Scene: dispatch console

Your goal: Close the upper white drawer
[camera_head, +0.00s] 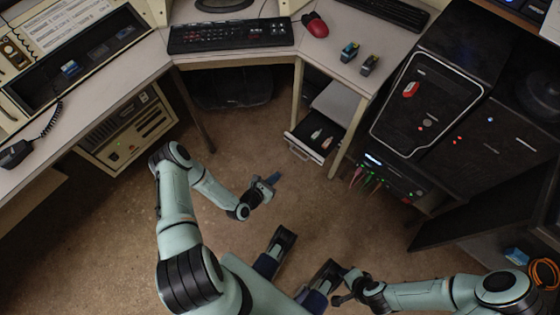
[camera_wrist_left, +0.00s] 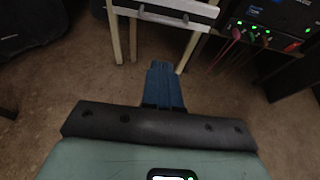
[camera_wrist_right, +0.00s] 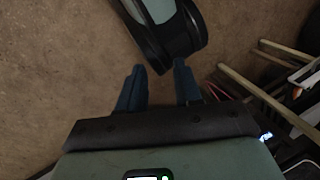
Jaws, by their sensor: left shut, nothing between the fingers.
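The white drawer (camera_head: 300,149) under the desk stands pulled out, with its front and bar handle facing me and small items inside. Its front and handle also show at the top of the left wrist view (camera_wrist_left: 165,17). My left gripper (camera_head: 273,180) is shut and empty, with its blue fingertips together. It is in front of and below the drawer, apart from it. My right gripper (camera_wrist_right: 159,74) is open and empty, low near my base and far from the drawer.
Desk legs (camera_head: 347,142) flank the drawer. Black computer cases (camera_head: 428,100) and a box with plugged cables (camera_head: 390,176) stand to its right. The desk (camera_head: 240,58) holds a keyboard, a red mouse and small gadgets. The floor (camera_head: 330,215) before the drawer is clear.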

